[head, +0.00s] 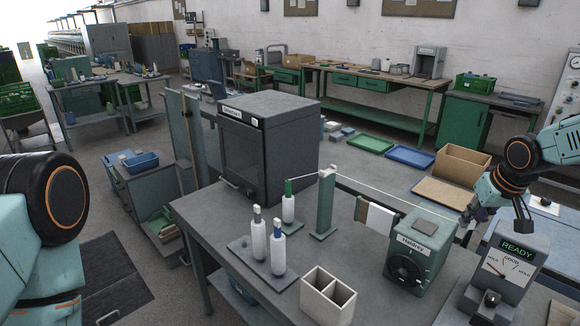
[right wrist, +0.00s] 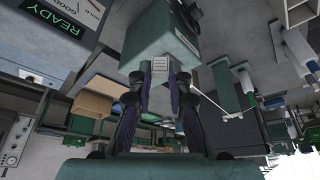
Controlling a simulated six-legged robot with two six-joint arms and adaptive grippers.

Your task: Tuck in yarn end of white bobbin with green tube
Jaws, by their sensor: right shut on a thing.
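The white bobbin with green tube (head: 288,208) stands upright on the grey table, behind two other white bobbins. A thin white yarn (head: 395,196) runs from its top past the green post (head: 326,203) and over the green box marked Hardrey to my right gripper (head: 474,212). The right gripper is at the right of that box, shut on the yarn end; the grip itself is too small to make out. In the right wrist view its dark fingers (right wrist: 160,85) point at the green box (right wrist: 160,35). My left arm shows at the left edge; its gripper is out of view.
Two white bobbins (head: 278,252) with blue and grey tops stand on a dark plate. A white divided box (head: 328,300) is at the table's front. The Hardrey box (head: 415,250) and a READY gauge (head: 508,262) flank the right gripper. A dark cabinet (head: 265,145) stands behind.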

